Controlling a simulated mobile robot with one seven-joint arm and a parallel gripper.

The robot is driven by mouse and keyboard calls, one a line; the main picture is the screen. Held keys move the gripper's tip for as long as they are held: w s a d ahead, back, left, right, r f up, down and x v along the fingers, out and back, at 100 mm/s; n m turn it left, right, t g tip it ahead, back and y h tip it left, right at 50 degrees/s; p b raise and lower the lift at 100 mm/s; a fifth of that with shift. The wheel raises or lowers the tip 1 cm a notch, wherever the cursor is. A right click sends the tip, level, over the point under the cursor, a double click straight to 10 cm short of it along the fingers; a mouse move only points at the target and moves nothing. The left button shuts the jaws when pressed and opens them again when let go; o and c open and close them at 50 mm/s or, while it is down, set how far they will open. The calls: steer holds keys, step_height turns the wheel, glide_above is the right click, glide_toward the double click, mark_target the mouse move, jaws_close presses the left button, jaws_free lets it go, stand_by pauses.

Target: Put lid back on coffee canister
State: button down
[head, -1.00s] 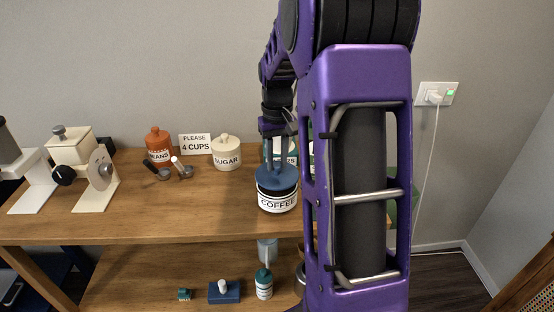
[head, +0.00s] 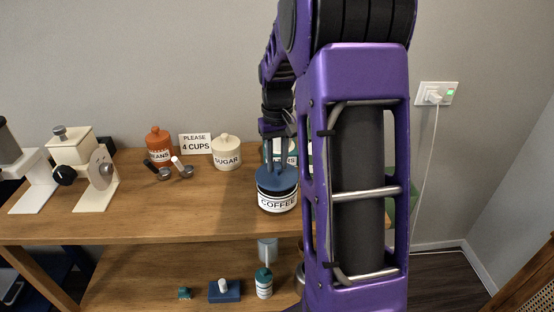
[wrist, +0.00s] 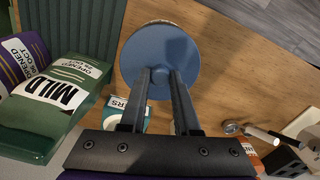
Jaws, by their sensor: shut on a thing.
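In the wrist view the lid (wrist: 160,48) covers almost all of the canister. My gripper (wrist: 160,76) is shut on the lid's knob from above. In the head view my gripper (head: 278,158) is upright over the lid, and my arm hides the counter to the right.
A cream sugar canister (head: 227,153), an orange beans canister (head: 159,147) and a small sign (head: 196,144) stand behind to the left. Coffee bags (wrist: 62,92) show in the wrist view.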

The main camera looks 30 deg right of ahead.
stand_by(0.9)
steer(key=shift+c, duration=0.4)
jaws_free()
steer(key=shift+r, duration=0.1)
steer(key=shift+r+p, duration=3.05)
steer(key=shift+r, duration=0.4)
jaws_close()
